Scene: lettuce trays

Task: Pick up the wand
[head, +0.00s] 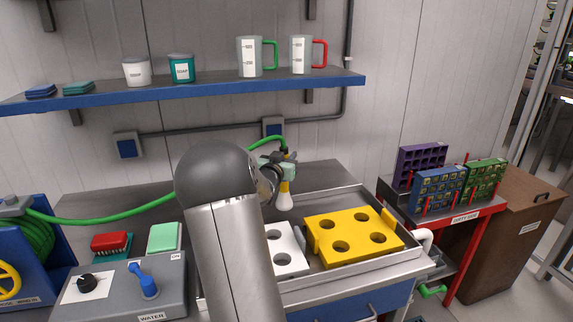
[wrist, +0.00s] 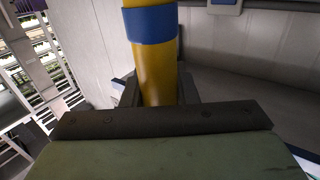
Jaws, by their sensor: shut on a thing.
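The wand (head: 284,188) hangs upright above the sink area in the head view, with a yellow body and a pale flared lower end. A green hose (head: 120,213) runs to its top end. My gripper (head: 274,168) is shut on the wand at its upper part, and my arm partly hides the grip. In the wrist view the wand (wrist: 157,75) is a yellow cylinder with a blue band, standing between the dark fingers of my gripper (wrist: 158,95). Its lower end is hidden there.
A yellow holed tray (head: 330,258) and a white holed tray (head: 283,262) sit in the sink (head: 370,272). A blue shelf (head: 200,90) with cups and jugs is above. A hose reel (head: 35,240) stands left. Racks on a red cart (head: 462,222) stand right.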

